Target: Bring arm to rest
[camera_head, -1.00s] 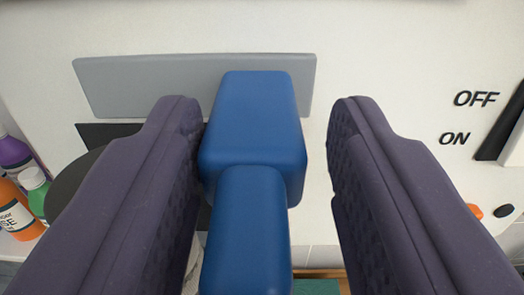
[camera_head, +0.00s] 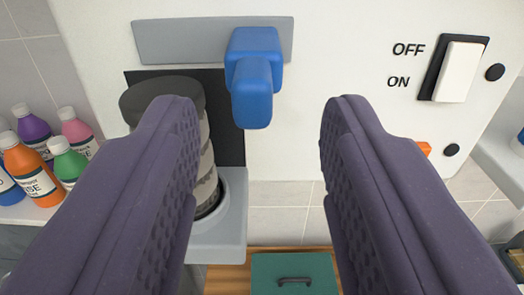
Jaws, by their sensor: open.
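My gripper (camera_head: 255,120) shows as two dark purple padded fingers, spread wide apart with nothing between them. Beyond the gap, a blue handle (camera_head: 254,75) sticks out from a grey plate (camera_head: 165,40) on a white panel. The handle stands apart from both fingers. My left finger covers part of a dark-capped, grey striped cylinder (camera_head: 162,97) standing below the plate.
A white rocker switch (camera_head: 457,72) marked OFF and ON is at the right. Several coloured bottles (camera_head: 32,172) stand on a shelf at the left. A grey holder (camera_head: 225,225) supports the cylinder. A green drawer or box (camera_head: 294,272) with a handle lies below.

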